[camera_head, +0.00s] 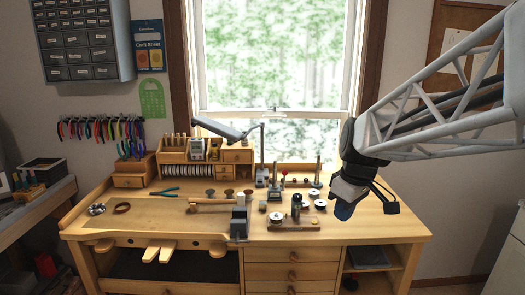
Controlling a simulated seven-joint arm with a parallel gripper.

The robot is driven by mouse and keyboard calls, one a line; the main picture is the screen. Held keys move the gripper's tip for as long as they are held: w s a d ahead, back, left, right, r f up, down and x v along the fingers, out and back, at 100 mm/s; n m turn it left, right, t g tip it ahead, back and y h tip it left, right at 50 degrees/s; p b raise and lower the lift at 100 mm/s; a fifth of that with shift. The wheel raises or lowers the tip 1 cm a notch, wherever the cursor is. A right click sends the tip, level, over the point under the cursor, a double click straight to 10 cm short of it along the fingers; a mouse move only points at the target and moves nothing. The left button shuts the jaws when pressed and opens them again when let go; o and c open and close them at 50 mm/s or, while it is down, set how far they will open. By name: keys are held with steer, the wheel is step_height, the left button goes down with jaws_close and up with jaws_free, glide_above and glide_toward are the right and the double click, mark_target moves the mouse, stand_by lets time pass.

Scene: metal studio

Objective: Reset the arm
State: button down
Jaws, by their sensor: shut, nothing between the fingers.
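My gripper (345,207) hangs at the end of my arm, which reaches in from the right edge. It is above the right part of the wooden workbench (385,228). The gripper is small and dark here, with a blue part at its lower end. It is shut, and nothing shows in it. It appears apart from the bench items to its left. My arm covers part of the wall and the window frame behind it.
Spools and small tools (298,208) crowd the bench's middle. A desk lamp (262,150) and a small wooden organizer (205,165) stand at the back. Pliers (165,191) lie at left. The bench's right end is clear. The window (275,60) is behind.

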steer(key=s+f+m, duration=0.2)
steer(key=s+m, duration=0.2)
steer(key=s, duration=0.7)
steer(key=s+f+m+t+h, duration=0.1)
steer(key=s+f+m, duration=0.2)
steer(key=s, duration=0.8)
steer(key=shift+s+a+m+h, duration=0.2)
steer(key=shift+m+h, duration=0.1)
steer(key=shift+m, duration=0.5)
